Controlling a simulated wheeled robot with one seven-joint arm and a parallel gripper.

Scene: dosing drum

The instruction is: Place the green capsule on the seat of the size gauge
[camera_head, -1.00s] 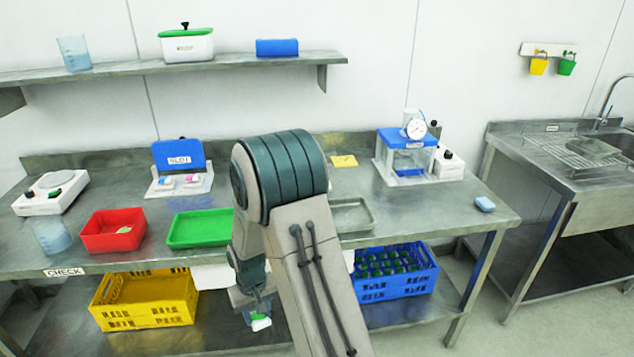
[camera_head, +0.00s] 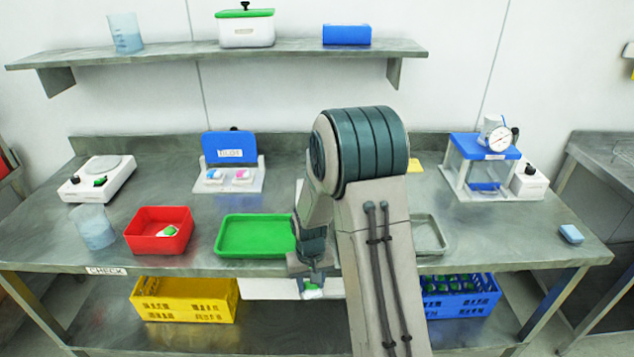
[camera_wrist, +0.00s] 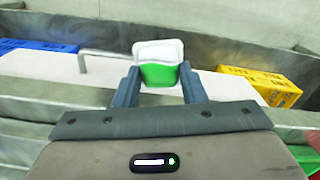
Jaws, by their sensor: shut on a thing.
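A green capsule with a white top (camera_wrist: 158,68) is between the two fingers of my gripper (camera_wrist: 160,88) in the wrist view, and the gripper is shut on it. In the head view my gripper (camera_head: 312,278) is low in front of the bench edge, with the capsule (camera_head: 312,292) partly showing under it. A stand with a round dial and a blue top plate (camera_head: 486,148), which looks like the size gauge, is at the back right of the bench. It is well apart from my gripper. Its seat is not clearly visible.
A green tray (camera_head: 240,250) and a red tray (camera_head: 186,243) with a green-and-white piece stand left of my arm. A blue-backed holder (camera_head: 229,150) bears small capsules. A grey tray (camera_head: 436,248) is partly hidden. Yellow (camera_head: 185,309) and blue (camera_head: 480,305) crates sit below.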

